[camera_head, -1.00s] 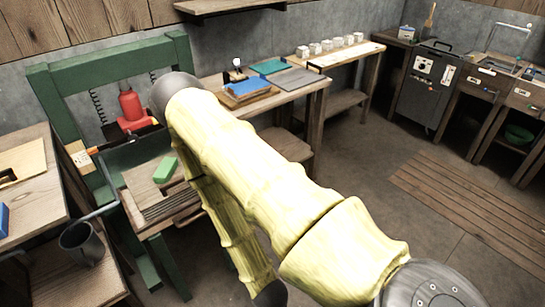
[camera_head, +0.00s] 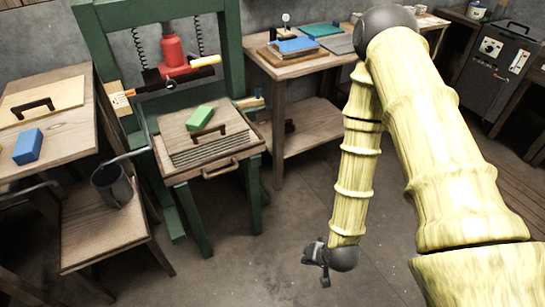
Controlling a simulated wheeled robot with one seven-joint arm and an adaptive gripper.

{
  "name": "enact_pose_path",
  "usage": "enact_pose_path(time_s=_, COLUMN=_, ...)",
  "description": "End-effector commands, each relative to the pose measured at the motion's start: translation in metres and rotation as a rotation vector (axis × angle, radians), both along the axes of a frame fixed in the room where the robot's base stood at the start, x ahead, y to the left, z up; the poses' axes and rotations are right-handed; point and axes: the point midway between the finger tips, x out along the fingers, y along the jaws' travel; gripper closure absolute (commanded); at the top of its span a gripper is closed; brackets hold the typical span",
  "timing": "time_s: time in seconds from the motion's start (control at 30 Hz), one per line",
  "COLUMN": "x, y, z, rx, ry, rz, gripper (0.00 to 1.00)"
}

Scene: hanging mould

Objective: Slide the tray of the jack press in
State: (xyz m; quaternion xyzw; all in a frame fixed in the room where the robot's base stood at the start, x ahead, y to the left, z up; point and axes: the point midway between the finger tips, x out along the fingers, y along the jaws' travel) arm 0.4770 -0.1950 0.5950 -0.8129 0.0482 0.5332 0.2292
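The jack press has a green frame (camera_head: 162,12) with a red jack (camera_head: 172,50) standing in its upper part. Its wooden tray (camera_head: 204,168) sticks out at the front on green legs, with a handle (camera_head: 220,168) on its front edge. A board with a dark handle and a green block (camera_head: 199,118) lies on top of the tray. My gripper (camera_head: 318,262) hangs low over the floor, to the right of and below the tray, apart from it. It is small and dark here, and I cannot tell whether its fingers are open.
A wooden table (camera_head: 62,86) with a blue block (camera_head: 28,147) stands at left. A workbench (camera_head: 262,66) is behind right. Floor in front of the press is clear.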

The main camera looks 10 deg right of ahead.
Motion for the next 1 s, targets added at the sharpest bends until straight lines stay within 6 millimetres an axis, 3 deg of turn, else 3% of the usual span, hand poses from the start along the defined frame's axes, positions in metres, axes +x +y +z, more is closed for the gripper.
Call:
enact_pose_path(time_s=0.03, x=0.022, y=0.002, z=-0.012, rx=0.039, ry=-0.052, rz=-0.041, gripper=1.00)
enact_pose_path(time_s=0.27, x=0.108, y=0.012, z=-0.001, rx=0.252, ry=-0.267, rz=-0.215, gripper=1.00)
enact_pose_path(time_s=0.6, x=0.211, y=0.015, z=0.049, rx=0.640, ry=-0.550, rz=-0.405, gripper=1.00)
enact_pose_path(time_s=0.8, x=0.247, y=0.011, z=0.087, rx=0.865, ry=-0.671, rz=-0.461, gripper=1.00)
enact_pose_path(time_s=1.0, x=0.262, y=0.007, z=0.114, rx=0.995, ry=-0.728, rz=-0.479, gripper=1.00)
